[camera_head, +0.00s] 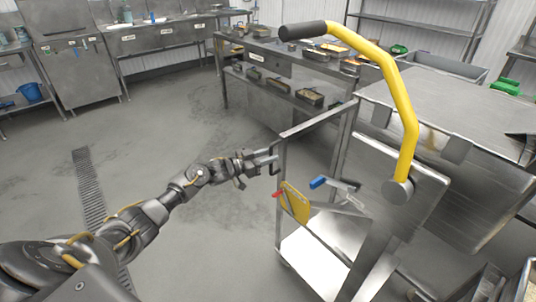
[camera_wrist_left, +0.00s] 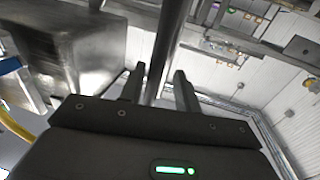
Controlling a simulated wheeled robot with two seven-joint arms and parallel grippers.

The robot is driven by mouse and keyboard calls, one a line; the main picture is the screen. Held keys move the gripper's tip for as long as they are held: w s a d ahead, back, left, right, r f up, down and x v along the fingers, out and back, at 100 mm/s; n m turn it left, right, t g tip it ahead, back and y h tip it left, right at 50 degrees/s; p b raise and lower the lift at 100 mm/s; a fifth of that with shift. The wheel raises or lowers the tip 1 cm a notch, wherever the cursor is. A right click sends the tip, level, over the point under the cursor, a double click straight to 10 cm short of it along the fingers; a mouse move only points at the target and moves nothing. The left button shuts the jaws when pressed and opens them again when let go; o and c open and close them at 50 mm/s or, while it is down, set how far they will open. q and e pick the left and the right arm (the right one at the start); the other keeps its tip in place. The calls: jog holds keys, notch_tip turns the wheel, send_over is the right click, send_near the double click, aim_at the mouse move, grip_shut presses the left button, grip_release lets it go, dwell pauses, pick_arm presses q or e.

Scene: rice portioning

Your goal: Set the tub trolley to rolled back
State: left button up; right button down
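The tub trolley is a steel frame on the right of the head view, with a low shelf (camera_head: 312,262) and an upright side frame (camera_head: 283,228). A small dark handle (camera_head: 274,158) sits on its left upright. My left gripper (camera_head: 266,157) is at this handle, reaching in from the left. In the left wrist view a grey bar (camera_wrist_left: 166,45) runs between the two fingers (camera_wrist_left: 160,88), which stand apart with a visible gap on one side. I cannot tell whether they touch the bar. My right gripper is not in view.
A yellow lever (camera_head: 403,105) with a black grip rises over the trolley's right side, on a steel machine. A yellow plate (camera_head: 295,204) and a blue-handled part (camera_head: 319,182) are at the trolley. A bench (camera_head: 285,70) with trays stands behind.

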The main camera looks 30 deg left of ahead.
pick_arm(q)
jog(key=v, duration=1)
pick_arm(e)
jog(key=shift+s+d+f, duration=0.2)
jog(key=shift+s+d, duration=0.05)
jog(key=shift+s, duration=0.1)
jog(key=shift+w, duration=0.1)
